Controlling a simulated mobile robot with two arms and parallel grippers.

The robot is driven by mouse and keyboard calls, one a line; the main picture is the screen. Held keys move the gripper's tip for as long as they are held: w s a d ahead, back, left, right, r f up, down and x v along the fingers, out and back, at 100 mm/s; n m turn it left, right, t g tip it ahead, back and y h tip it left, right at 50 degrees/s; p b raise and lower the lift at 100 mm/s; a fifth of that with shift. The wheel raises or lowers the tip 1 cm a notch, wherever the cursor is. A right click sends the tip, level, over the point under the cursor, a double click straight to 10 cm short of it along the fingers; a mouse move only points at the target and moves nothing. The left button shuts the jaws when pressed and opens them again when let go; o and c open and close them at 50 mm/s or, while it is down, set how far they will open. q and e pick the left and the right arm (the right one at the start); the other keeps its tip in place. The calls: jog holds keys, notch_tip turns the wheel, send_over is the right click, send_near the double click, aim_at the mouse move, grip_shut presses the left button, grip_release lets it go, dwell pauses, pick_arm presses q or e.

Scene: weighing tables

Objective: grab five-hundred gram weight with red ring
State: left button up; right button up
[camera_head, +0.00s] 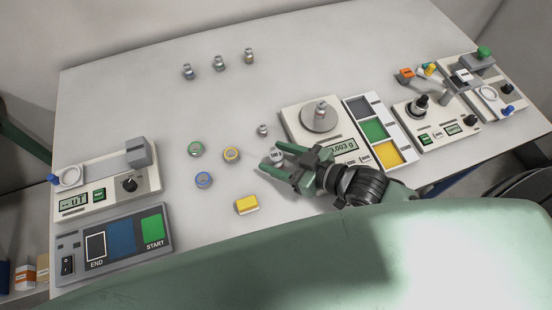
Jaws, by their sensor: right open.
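My right gripper (273,157) is open low over the table's middle, its fingers on either side of a small metal weight (277,156) with a blurred marking. I cannot tell whether they touch it. Another small metal weight (263,130) stands just behind it. One more metal weight (321,110) stands on the round pan of the balance (292,126). Three metal weights stand in a row at the back: left (188,72), middle (219,63) and right (249,56). I cannot make out a red ring on any weight. My left gripper is out of view.
Green (195,149), orange-yellow (231,154) and blue (203,180) ringed round pieces and a yellow-white block (246,204) lie left of the gripper. Instruments and a START/END panel (110,252) line the left side. A three-colour tray (358,104) and more devices stand right.

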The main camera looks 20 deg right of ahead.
grip_shut()
jog(key=shift+f, duration=0.1)
dwell(1.3)
